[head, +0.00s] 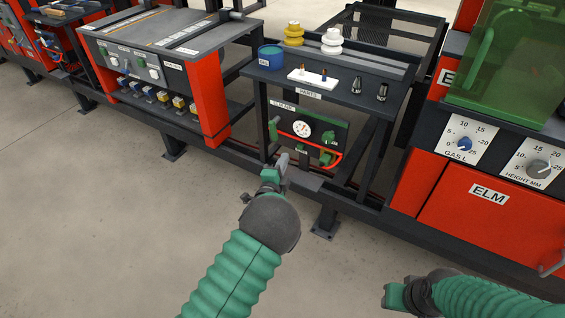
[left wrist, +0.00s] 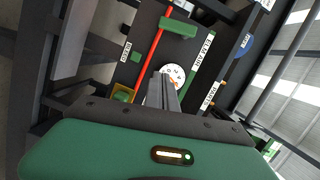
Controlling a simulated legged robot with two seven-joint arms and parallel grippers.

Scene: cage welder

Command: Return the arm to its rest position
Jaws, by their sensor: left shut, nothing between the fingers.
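My left arm (head: 235,270), in a green ribbed sleeve, reaches up from the bottom middle of the head view. Its gripper (head: 283,165) is shut and empty, in front of a dark gauge panel below the parts table. In the left wrist view, the closed fingers (left wrist: 162,90) point at the panel and overlap its white dial (left wrist: 174,75). I cannot tell whether they touch it. My right arm (head: 485,297) shows at the bottom right of the head view, with a green end piece at its left; its finger state is unclear.
The gauge panel (head: 325,142) carries a dial, a red hose and green fittings. Above it, the parts table (head: 345,110) holds a blue tub (head: 271,57) and several small parts. A red cabinet (head: 455,215) stands at right, a red-sided bench (head: 208,95) at left. Floor is clear at lower left.

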